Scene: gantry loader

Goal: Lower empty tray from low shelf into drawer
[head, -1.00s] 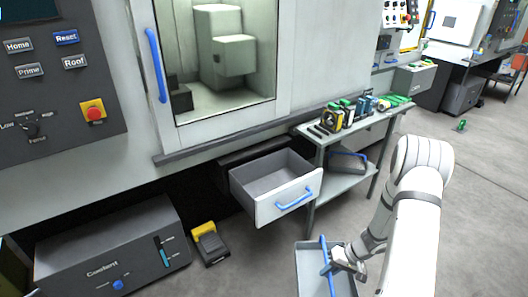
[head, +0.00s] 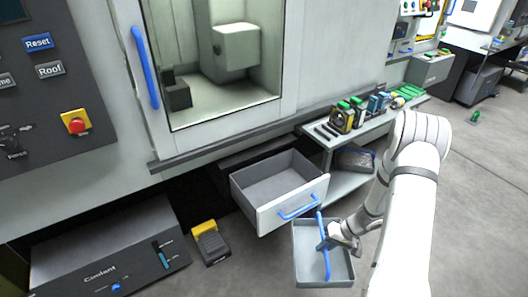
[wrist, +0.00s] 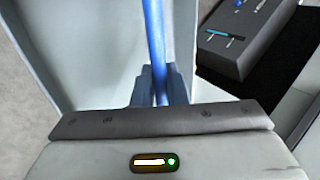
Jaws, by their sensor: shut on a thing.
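The empty grey tray (head: 309,270) with a blue bar handle (head: 321,235) hangs in front of the drawer and to its lower right in the head view. My gripper (head: 334,240) is shut on the blue handle; in the wrist view the jaws (wrist: 157,85) close around the blue bar (wrist: 154,40), with the tray's pale inside behind it. The open drawer (head: 262,218) is pulled out below the machine and looks empty, with a blue pull on its front. The low shelf (head: 343,187) is under the side table, with a dark tray (head: 355,160) on it.
The side table (head: 322,139) holds several tools and boxes right of the drawer. A yellow-topped foot pedal (head: 208,240) and the coolant unit (head: 105,250) are on the floor at left. The machine door has a blue handle (head: 145,68). Open floor lies at right.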

